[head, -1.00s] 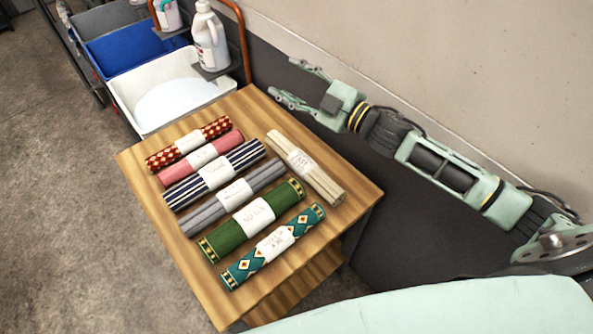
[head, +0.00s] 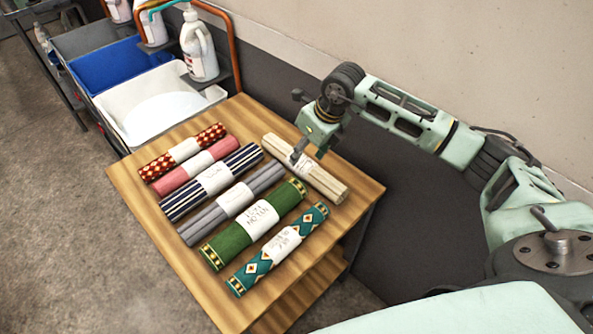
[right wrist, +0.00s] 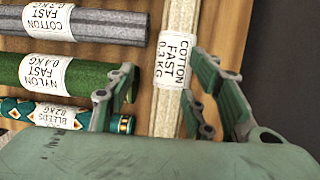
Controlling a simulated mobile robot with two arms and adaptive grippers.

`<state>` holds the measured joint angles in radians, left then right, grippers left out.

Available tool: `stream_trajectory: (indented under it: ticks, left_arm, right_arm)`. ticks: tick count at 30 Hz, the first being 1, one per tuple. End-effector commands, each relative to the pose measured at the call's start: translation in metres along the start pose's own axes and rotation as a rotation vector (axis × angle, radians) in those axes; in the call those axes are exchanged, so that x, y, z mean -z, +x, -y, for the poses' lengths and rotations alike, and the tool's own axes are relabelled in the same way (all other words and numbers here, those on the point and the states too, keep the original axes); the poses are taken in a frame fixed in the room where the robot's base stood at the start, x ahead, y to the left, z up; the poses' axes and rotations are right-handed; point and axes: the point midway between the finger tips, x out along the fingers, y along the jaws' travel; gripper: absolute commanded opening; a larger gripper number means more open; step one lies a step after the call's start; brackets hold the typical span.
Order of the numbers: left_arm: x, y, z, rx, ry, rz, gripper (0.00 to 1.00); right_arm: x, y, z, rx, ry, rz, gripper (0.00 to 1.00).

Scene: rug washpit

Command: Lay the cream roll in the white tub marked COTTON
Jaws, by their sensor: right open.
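The cream roll (head: 330,186) lies on the wooden table near its right edge. Its white paper band reads COTTON FAST 0.3 KG in the right wrist view (right wrist: 178,62). My right gripper (head: 302,152) is over the banded part of the roll. In the right wrist view its open fingers (right wrist: 166,82) show on either side of the roll, with nothing held; contact cannot be told. The white tub (head: 143,84) with pale liquid stands beyond the table's far end; no marking on it is readable. My left gripper is not in view.
Several other banded rolls lie beside the cream one, including a green roll (head: 228,243), a grey roll (head: 200,228) and a teal patterned roll (head: 252,273). A blue tub (head: 118,66) stands behind the white one. A white jug (head: 199,50) and an orange pipe (head: 236,50) stand beside the white tub.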

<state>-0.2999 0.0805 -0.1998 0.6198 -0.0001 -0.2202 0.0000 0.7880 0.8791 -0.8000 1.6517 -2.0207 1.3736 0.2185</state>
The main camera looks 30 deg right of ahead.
Motion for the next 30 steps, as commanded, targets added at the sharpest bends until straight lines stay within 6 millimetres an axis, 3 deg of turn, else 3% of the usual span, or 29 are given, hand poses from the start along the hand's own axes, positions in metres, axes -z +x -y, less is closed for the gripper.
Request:
stream_trajectory:
  ticks: [5,21,30]
  left_arm:
    - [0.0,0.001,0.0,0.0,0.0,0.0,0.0]
    - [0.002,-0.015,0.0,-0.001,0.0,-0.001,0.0]
    - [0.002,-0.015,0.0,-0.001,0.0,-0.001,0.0]
  right_arm:
    - [0.004,0.003,0.021,0.084,-0.011,-0.031,0.48]
    - [0.005,0.07,0.024,0.082,-0.011,-0.03,0.48]
    - [0.005,0.076,0.025,0.083,-0.012,-0.028,0.48]
